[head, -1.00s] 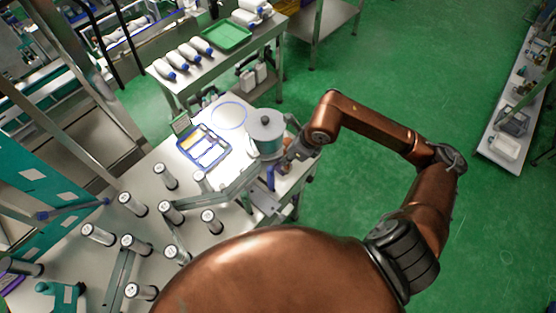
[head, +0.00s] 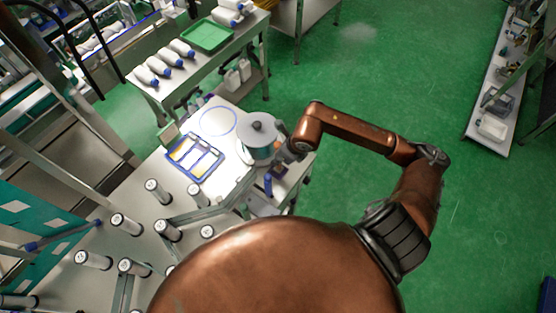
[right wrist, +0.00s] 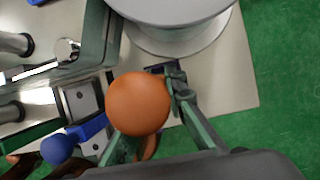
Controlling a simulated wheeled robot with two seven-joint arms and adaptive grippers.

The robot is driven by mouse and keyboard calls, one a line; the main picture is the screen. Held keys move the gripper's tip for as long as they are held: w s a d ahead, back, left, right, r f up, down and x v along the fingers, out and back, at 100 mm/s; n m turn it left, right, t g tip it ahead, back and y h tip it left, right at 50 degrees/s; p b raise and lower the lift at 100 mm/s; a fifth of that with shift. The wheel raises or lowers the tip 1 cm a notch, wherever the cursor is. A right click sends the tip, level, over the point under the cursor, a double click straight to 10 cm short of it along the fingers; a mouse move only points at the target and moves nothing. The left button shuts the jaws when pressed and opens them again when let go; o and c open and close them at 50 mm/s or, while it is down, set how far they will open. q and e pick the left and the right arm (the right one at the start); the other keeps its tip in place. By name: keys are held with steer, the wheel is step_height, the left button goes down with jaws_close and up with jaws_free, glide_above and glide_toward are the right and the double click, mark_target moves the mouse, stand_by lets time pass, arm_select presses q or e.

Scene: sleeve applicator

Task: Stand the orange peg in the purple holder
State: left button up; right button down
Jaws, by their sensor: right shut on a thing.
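The orange peg shows in the right wrist view as a round orange end (right wrist: 138,103) facing the camera; the rest of it is hidden below. My right gripper (right wrist: 160,122) is shut on it, with a finger on each side. A dark purple edge (right wrist: 160,68), likely the purple holder, shows just beyond the peg, mostly hidden. I cannot tell whether the peg touches it. In the head view my right gripper (head: 286,157) is at the table's right end, with a small dark purple patch (head: 280,170) beside it. My left gripper is not in view.
A grey-lidded round container (head: 258,140) stands close to my right gripper. A blue lever with a ball end (right wrist: 57,149) lies left of the peg. A blue-rimmed tray (head: 195,157) and several upright cylinders (head: 126,224) are on the table. Green floor is open to the right.

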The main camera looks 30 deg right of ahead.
steer(key=shift+f, duration=0.7)
steer(key=c, duration=2.3)
jaws_free()
steer(key=shift+f, duration=0.1)
steer(key=shift+c, duration=0.2)
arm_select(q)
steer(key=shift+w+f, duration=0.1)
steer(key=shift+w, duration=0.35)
arm_select(e)
steer(key=o, duration=0.4)
steer(key=shift+r, duration=0.3)
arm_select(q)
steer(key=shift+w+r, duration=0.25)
arm_select(e)
steer(key=v, duration=1.1)
steer(key=shift+s+r, duration=0.25)
steer(key=shift+r, duration=0.05)
